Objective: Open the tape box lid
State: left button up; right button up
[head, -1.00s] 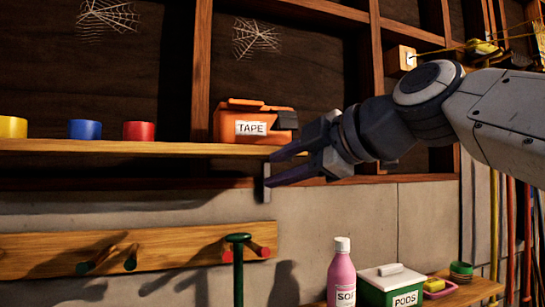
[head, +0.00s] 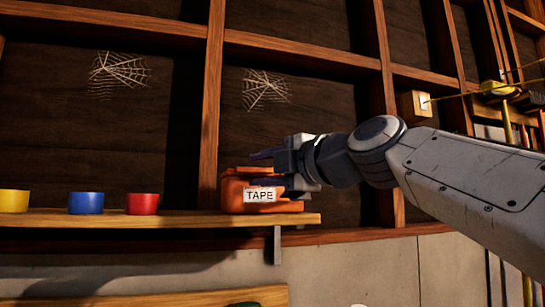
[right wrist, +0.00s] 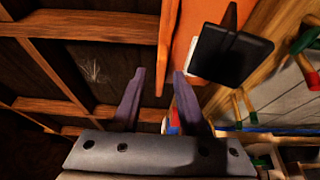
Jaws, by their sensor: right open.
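The orange tape box (head: 232,196) stands on the wooden shelf, with a white TAPE label (head: 259,195) on its front. Its lid appears down, but my gripper covers part of it. My right gripper (head: 262,168) is open at the box's right side, one finger above the lid's height and the other near the label's height. In the right wrist view, the orange lid edge (right wrist: 167,45) shows between the fingertips (right wrist: 158,72), with the box body and a dark square piece (right wrist: 222,53) to the right. Contact cannot be told. My left gripper is out of view.
Yellow (head: 14,201), blue (head: 86,203) and red (head: 143,204) tape rolls or cups sit along the shelf (head: 180,219) left of the box. Wooden wall uprights (head: 211,110) stand behind. The shelf ends a little right of the box.

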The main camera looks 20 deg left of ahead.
jog(key=shift+w+a, duration=0.15)
jog(key=shift+a, duration=0.1)
grip_shut()
dwell(1.4)
